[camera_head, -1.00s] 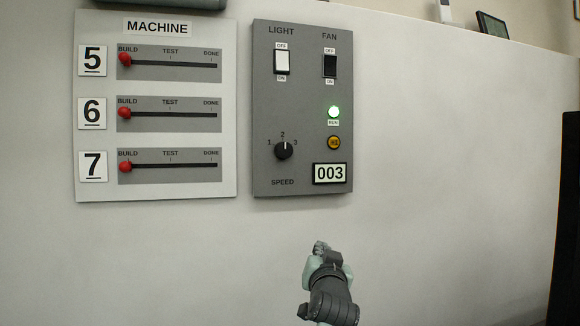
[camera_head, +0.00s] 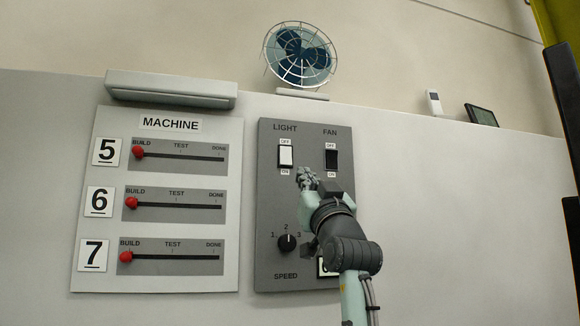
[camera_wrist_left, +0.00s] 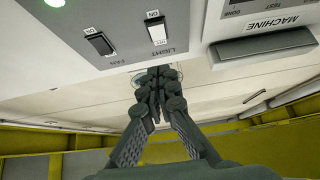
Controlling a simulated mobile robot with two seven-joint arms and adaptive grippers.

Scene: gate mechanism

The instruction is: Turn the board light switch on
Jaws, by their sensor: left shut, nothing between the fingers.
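The light switch (camera_head: 285,156) is a white rocker under the LIGHT label on the grey control board (camera_head: 270,215), with OFF above it and ON below. Which way it is tipped is hard to tell. It also shows upside down in the left wrist view (camera_wrist_left: 157,31). My left gripper (camera_head: 305,177) is shut and empty, in front of the board. Its fingertips appear just below and to the right of the switch in the head view; whether they touch the board is unclear. In the wrist view the shut fingertips (camera_wrist_left: 160,75) are apart from the switch. My right gripper is not in view.
A black fan switch (camera_head: 331,159) sits right of the light switch. A speed knob (camera_head: 287,243) is lower on the board. My arm hides the board's lower right. The MACHINE panel (camera_head: 173,277) with red sliders is to the left. A fan (camera_head: 300,55) stands above.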

